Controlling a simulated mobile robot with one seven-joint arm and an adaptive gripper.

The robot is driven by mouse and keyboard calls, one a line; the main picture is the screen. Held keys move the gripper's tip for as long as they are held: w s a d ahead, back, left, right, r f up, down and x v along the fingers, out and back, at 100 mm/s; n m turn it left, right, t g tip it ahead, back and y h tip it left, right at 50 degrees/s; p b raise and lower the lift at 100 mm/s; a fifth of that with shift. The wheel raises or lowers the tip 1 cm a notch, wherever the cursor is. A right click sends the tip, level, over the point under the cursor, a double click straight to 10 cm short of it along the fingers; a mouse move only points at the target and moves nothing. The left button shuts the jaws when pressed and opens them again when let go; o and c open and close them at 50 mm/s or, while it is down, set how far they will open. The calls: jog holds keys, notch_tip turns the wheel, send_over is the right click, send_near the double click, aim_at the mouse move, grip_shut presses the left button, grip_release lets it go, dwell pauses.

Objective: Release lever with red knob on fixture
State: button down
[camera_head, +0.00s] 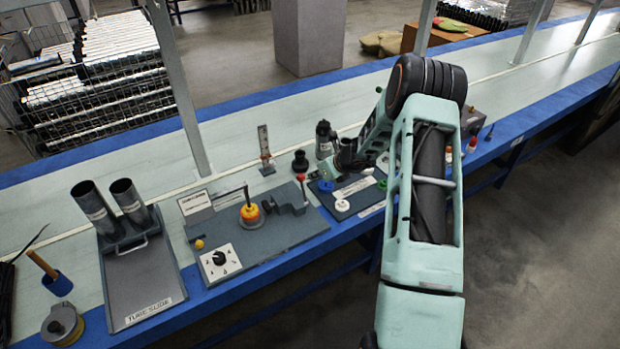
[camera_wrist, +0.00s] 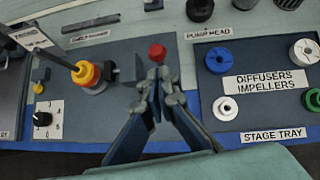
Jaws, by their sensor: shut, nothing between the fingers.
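The fixture (camera_head: 262,245) is a dark grey plate on the workbench. The lever's red knob (camera_head: 301,177) stands up at the plate's right side, beside a dark grey block. In the wrist view, the red knob (camera_wrist: 157,52) is just beyond the tips of my gripper (camera_wrist: 159,74). My gripper is shut and empty, its fingertips together. The knob and fingertips look close, but I cannot tell whether they touch. Much of the lever's shaft is hidden behind the fingers in the wrist view.
An orange and yellow part (camera_head: 250,212) under a thin rod and a black dial (camera_head: 219,257) sit on the plate. The stage tray (camera_wrist: 262,88) with diffusers and impellers lies to the right. The tube slide (camera_head: 145,280) with two upright tubes stands at the left.

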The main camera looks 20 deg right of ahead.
notch_tip(320, 180, up, 7)
jog(key=s+d, duration=0.1)
jog(key=s, duration=0.1)
jog(key=shift+s+d, duration=0.2)
jog(key=shift+d, duration=0.15)
jog(key=shift+r, duration=0.1)
